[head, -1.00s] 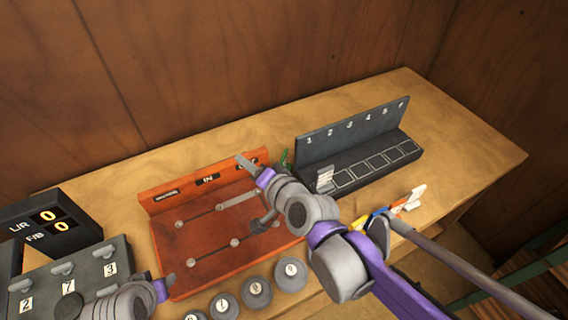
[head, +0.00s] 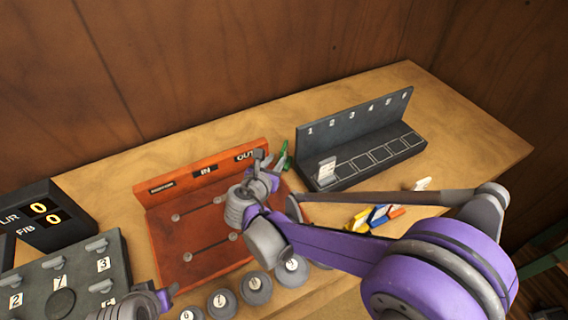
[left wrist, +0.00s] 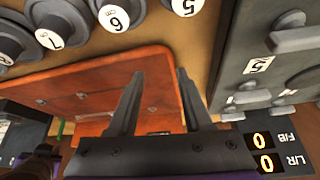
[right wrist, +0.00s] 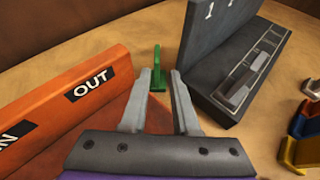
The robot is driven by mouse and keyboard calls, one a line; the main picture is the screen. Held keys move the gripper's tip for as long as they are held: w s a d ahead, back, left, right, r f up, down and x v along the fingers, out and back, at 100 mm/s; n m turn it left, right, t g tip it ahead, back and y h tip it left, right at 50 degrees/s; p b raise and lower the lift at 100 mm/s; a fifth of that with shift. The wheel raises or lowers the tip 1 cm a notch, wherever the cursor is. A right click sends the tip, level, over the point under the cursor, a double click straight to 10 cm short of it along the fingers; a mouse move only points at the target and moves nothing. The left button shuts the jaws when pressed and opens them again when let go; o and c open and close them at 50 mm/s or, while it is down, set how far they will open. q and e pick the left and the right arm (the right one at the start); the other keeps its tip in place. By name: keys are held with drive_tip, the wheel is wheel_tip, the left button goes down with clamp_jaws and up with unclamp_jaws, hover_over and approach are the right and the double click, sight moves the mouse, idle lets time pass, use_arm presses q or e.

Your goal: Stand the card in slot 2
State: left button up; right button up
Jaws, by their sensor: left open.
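The dark card rack (head: 355,135) has slots numbered along its back panel, and it also shows in the right wrist view (right wrist: 215,50). A small white card (head: 327,170) stands at the slot 1 end. Slot 2 and the other outlined slots to its right look empty. My right gripper (head: 264,158) is left of the rack, over the orange board's OUT end. Its fingers are apart and empty in the right wrist view (right wrist: 160,85). My left gripper (head: 172,290) is low at the left, open and empty in the left wrist view (left wrist: 158,90).
The orange board (head: 190,225) lies left of the rack, with a green object (head: 281,160) between them. Round numbered knobs (head: 255,288) line the front. Colored pieces (head: 375,217) and a white piece (head: 423,184) lie right of them. Display and key panel (head: 45,215) stand left.

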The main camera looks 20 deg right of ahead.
sight(284, 146)
drive_tip(key=shift+w+f+n, duration=0.1)
drive_tip(key=shift+w+n, duration=0.25)
drive_tip(key=shift+n, duration=0.05)
drive_tip(key=b+x, duration=0.1)
drive_tip(key=x, duration=0.9)
drive_tip(key=shift+w+d, duration=0.15)
drive_tip(key=shift+w, duration=0.05)
clamp_jaws()
idle(0.8)
